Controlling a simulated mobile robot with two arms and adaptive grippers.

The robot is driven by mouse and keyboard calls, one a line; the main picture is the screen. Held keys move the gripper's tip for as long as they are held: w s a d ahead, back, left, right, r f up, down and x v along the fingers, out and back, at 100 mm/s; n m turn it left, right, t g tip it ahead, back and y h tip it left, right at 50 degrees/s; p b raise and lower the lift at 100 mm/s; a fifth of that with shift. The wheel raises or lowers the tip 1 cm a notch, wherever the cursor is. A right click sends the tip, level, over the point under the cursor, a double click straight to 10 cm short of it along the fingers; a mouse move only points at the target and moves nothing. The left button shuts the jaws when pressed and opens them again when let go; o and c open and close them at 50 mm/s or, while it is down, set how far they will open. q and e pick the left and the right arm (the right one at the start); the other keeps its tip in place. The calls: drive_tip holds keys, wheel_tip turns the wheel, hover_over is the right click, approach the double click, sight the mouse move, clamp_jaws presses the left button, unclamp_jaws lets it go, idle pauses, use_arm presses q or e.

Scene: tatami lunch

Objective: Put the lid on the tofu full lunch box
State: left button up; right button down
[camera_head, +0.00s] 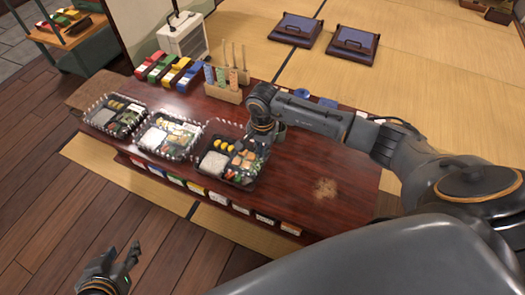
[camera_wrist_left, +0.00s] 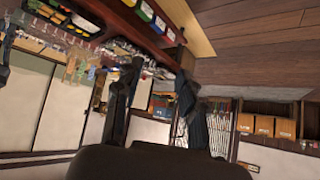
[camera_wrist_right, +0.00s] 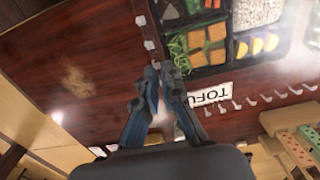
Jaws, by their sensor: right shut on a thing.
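The tofu lunch box (camera_head: 229,182) is a black tray with rice, yellow slices, orange-brown squares and greens. It stands rightmost of the boxes on the dark red table, and shows in the right wrist view (camera_wrist_right: 226,66) beside a white "TOFU" label (camera_wrist_right: 205,98). A clear lid with a white-dashed rim (camera_head: 207,128) is over this box, its rim offset toward the back left in the head view. My right gripper (camera_head: 259,150) is shut on the lid near one corner; the exact contact is unclear. My left gripper (camera_head: 128,262) is open and empty, away from the table.
Two other boxes, at left (camera_head: 115,115) and middle (camera_head: 167,135), have clear dashed-rim lids. A wooden holder with sticks (camera_head: 225,92) and coloured boxes (camera_head: 170,70) stand behind. The table's right part (camera_head: 300,165) is largely clear.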

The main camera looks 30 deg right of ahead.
drive_tip(key=shift+f+b, duration=0.35)
drive_tip(key=shift+f, duration=0.25)
drive_tip(key=shift+f+b, duration=0.3)
drive_tip(key=shift+f, duration=0.15)
drive_tip(key=shift+f+b, duration=0.35)
drive_tip(key=shift+f, duration=0.05)
drive_tip(key=shift+f+b, duration=0.3)
drive_tip(key=shift+f, duration=0.1)
drive_tip(key=shift+f+b, duration=0.3)
drive_tip(key=shift+f, duration=0.05)
use_arm(q)
drive_tip(key=w+d+r+t+h, duration=0.1)
drive_tip(key=w+d+r+t, duration=0.1)
drive_tip(key=r, duration=0.4)
drive_tip(key=w+d+r+t+h, duration=0.1)
drive_tip(key=w+d+r+t, duration=0.1)
drive_tip(key=w+r+t, duration=0.3)
drive_tip(key=shift+w+r+m+t+h, duration=0.3)
drive_tip(key=shift+r+t+h, duration=0.1)
drive_tip(key=shift+r+t, duration=0.75)
use_arm(e)
drive_tip(key=shift+f, duration=0.1)
use_arm(q)
drive_tip(key=shift+r, duration=0.35)
drive_tip(key=shift+s+r+t, duration=0.1)
drive_tip(key=shift+r+t, duration=0.2)
drive_tip(key=shift+t, duration=0.05)
use_arm(e)
drive_tip(key=shift+f, duration=0.1)
